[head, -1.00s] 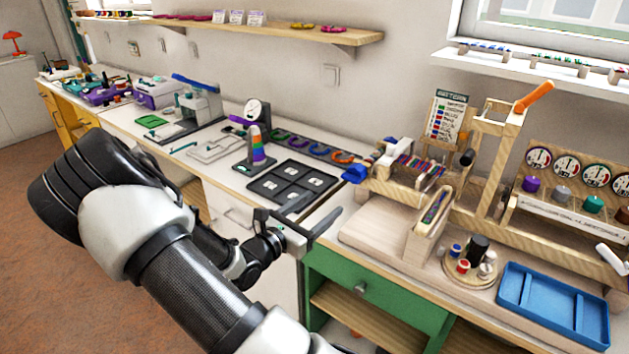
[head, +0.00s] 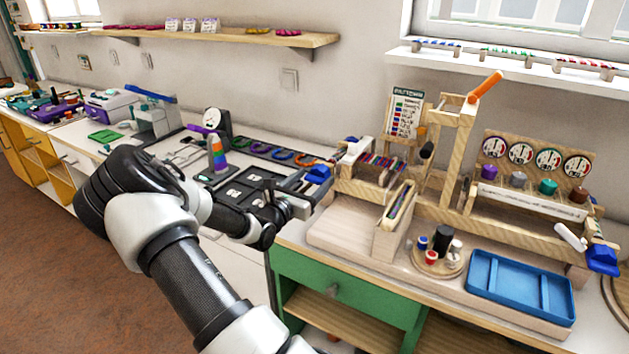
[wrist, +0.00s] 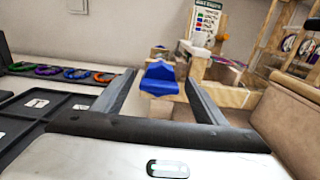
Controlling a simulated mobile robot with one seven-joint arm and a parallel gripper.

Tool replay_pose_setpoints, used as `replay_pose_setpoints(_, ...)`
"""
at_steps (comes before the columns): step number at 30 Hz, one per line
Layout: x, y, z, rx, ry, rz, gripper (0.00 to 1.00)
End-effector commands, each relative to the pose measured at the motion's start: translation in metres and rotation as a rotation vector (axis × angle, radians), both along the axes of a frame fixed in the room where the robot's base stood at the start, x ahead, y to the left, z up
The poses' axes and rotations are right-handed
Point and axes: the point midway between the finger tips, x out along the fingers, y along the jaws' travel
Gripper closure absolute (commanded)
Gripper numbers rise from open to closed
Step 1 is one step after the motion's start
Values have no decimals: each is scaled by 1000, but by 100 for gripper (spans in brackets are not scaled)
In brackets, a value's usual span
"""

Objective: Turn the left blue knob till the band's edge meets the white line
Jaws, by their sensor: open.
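The left blue knob (head: 319,174) is a faceted blue piece on the left end of the wooden bead frame. In the wrist view the same left blue knob (wrist: 160,79) stands straight ahead, between my two fingers in the picture. My gripper (head: 312,186) is open and empty, close in front of the knob; I cannot tell the exact gap, and I see no contact. A second blue knob (head: 603,258) is at the far right end of the bench. The band's edge and the white line are too small to make out.
A wooden block holder (head: 392,225) stands right of my gripper. A dark tray (head: 240,190) lies to the left. A blue tray (head: 520,290) and a round board of pegs (head: 437,258) are at the front right. A pattern card (head: 403,115) stands behind.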

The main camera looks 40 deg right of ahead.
Motion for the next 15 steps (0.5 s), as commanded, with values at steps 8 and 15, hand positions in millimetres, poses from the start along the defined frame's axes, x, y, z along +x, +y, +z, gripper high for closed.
replay_pose_setpoints(8,4,-14,0,0,0,0,34)
replay_pose_setpoints(15,4,-13,0,0,0,0,43)
